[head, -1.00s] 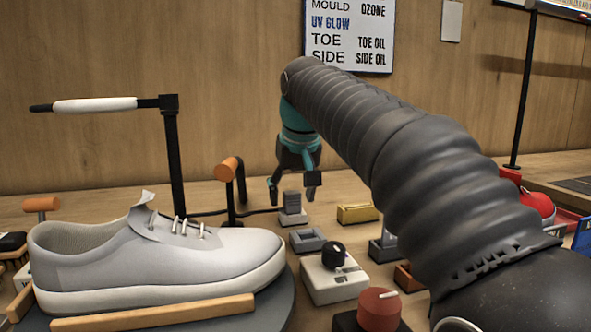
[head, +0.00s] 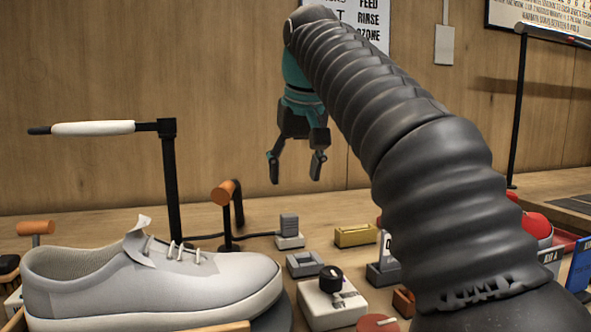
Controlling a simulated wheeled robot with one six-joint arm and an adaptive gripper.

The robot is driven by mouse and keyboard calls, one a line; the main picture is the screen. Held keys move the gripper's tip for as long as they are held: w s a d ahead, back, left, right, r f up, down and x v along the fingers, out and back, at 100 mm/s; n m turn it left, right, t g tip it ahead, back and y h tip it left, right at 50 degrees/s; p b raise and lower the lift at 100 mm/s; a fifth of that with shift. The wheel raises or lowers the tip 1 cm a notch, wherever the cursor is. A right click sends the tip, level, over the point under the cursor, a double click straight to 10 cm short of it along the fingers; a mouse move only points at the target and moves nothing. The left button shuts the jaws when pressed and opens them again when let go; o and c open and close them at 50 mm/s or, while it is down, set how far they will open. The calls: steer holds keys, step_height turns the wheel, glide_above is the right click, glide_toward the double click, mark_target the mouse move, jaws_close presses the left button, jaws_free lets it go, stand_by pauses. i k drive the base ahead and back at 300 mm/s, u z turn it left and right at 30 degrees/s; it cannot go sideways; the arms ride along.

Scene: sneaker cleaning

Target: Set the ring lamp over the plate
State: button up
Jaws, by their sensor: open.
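A white bar-like head on a black arm, which looks like the ring lamp (head: 93,129) seen edge-on, stands out from a black post (head: 170,180) at the left. It hangs level above the grey sneaker (head: 150,285). The sneaker rests on a dark round plate (head: 279,317), mostly hidden by the shoe and cut off by the lower edge. My gripper (head: 297,168) is open and empty, fingers pointing down. It appears above the back of the bench, to the right of the lamp and apart from it.
An orange-topped black handle (head: 224,192) stands right of the post. A small grey switch block (head: 289,230), a yellow block (head: 355,236) and a white box with a black knob (head: 331,298) stand in the middle. A red knob (head: 378,323) is in front.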

mark_target(100, 128)
steer(key=k, duration=1)
